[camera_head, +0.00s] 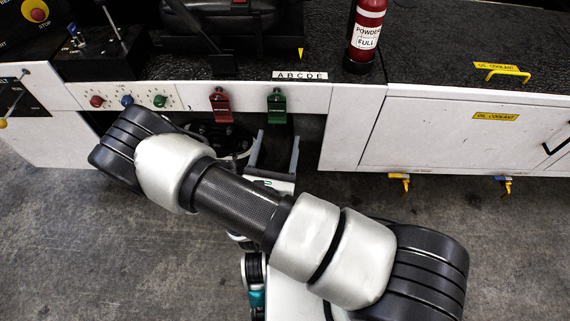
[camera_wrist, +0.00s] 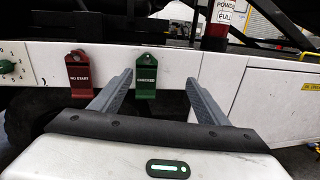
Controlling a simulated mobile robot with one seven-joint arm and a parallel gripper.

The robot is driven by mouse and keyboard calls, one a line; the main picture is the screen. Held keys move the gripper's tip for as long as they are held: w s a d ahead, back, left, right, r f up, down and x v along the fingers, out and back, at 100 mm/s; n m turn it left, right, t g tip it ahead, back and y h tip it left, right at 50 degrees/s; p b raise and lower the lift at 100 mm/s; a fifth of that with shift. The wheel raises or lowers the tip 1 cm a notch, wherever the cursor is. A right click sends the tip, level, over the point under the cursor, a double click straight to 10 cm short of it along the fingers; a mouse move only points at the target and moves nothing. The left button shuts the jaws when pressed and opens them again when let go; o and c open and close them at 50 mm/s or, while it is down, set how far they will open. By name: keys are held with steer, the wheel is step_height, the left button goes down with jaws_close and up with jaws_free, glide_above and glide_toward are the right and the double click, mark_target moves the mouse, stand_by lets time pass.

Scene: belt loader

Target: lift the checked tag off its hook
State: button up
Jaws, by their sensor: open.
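The green tag (camera_head: 277,106) hangs on the white front panel, right of a similar red tag (camera_head: 221,104). In the wrist view the green tag (camera_wrist: 146,76) appears between my two fingers, nearer the left one. Its white lettering is too small to read surely; the red tag (camera_wrist: 78,70) reads "NO START". My gripper (camera_head: 277,139) is open and empty, just below and in front of the green tag. In the wrist view my gripper (camera_wrist: 158,80) has its fingers spread on either side of the tag. I cannot tell exactly how far its tips are from the panel.
Small knobs (camera_head: 127,101) sit left of the tags. A red extinguisher (camera_head: 366,32) stands on the dark top to the right. The panel beside the green tag is clear.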

step_height(320, 180, down, 4)
steer(key=s+a+n+y, duration=0.1)
steer(key=s+n+y, duration=0.1)
steer(key=b, duration=0.2)
glide_toward(277, 105)
steer(key=w, duration=0.8)
steer(key=shift+w+d+f, duration=0.15)
steer(key=shift+d+f, duration=0.05)
steer(key=shift+d, duration=0.05)
steer(key=c, duration=1.1)
steer(key=shift+r, duration=0.1)
steer(key=shift+c, duration=0.2)
steer(key=shift+r, duration=0.15)
steer(key=shift+r+p, duration=0.15)
steer(key=shift+p, duration=0.2)
